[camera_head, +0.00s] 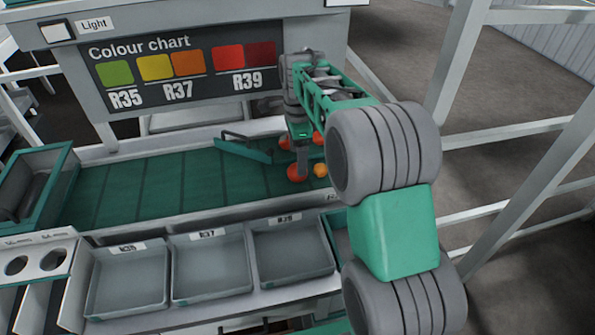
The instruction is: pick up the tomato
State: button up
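Several tomatoes lie on the green belt at its right end. A red tomato (297,174) is at the lower tip of my gripper (302,160). An orange tomato (320,170) lies just to its right. Another red tomato (318,138) shows partly behind my gripper, and a bit of red shows at its left. My gripper points down over this group. Its fingers are small and partly merged with the tomatoes, so I cannot tell whether they are open or touch the red one.
A green diverter bar (243,149) crosses the belt (150,189) left of the tomatoes. Empty grey trays R35 (127,308), R37 (212,293) and R39 (293,275) stand in front. The colour chart board (185,68) rises behind. Posts and rails (530,180) stand at right.

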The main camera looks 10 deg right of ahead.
notch_tip(320, 180, down, 5)
jog(key=shift+a+f+p, duration=0.1)
jog(key=shift+a+p, duration=0.05)
jog(key=shift+p, duration=0.35)
jog(key=shift+c, duration=0.6)
jog(key=c, duration=0.9)
